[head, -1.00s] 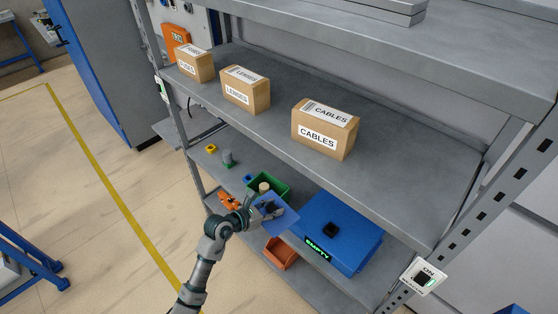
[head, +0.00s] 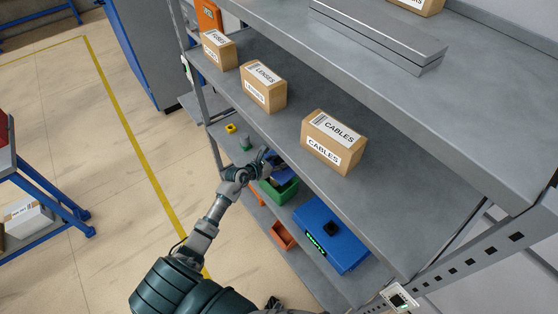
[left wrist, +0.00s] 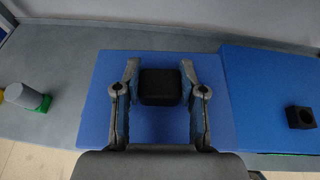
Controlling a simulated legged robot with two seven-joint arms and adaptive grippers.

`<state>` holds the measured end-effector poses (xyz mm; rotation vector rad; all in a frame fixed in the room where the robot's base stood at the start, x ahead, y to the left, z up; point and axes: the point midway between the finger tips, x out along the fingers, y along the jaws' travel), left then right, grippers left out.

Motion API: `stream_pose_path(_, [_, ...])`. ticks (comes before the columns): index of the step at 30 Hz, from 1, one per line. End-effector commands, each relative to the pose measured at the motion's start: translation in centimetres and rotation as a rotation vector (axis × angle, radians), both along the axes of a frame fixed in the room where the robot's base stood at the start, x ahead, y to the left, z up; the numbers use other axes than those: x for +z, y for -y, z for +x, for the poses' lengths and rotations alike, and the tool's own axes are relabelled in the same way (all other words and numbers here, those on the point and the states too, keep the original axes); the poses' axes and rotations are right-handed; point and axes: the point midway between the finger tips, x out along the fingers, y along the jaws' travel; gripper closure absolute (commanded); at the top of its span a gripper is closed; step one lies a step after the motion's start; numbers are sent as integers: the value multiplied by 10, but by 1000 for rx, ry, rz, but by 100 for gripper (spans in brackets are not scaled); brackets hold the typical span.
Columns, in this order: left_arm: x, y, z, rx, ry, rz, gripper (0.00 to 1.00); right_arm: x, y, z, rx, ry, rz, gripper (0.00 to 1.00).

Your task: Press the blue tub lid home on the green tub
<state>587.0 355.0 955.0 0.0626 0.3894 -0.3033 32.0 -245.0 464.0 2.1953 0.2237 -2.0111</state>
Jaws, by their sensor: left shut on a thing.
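The blue tub lid (head: 283,173) is held by its black knob (left wrist: 160,87) in my left gripper (head: 266,160). In the left wrist view the fingers (left wrist: 160,93) stand on both sides of the knob, and the lid lies flat and square below them. The green tub (head: 279,192) is on the lower shelf. In the head view the lid shows at the tub's far side, partly behind my gripper. I cannot tell whether it touches the rim. A dark end part of mine (head: 273,303), perhaps the right gripper, shows small at the bottom edge.
A blue case (head: 332,230) with a black knob and a lit green sign stands right of the tub. An orange bin (head: 282,236) is in front. A grey-green piece (head: 246,143) and a yellow one (head: 231,128) stand left. The shelf with boxes (head: 334,142) overhangs.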

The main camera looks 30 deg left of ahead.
Motion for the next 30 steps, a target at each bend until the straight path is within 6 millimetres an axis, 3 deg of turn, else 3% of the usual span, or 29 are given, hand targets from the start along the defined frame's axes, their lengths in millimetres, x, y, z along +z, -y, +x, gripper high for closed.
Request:
stream_pose_path(3, [1,-3,-1,3,-1,-2,85,6,-1,0,0,0,-2,29])
stream_pose_path(19, [-51,-2,-1,3,-1,-2,85,-35,-5,-2,-3,-5,2,29])
stream_pose_path(30, [-58,-2,-1,3,0,-2,85,-40,-3,-3,-2,-5,-1,29])
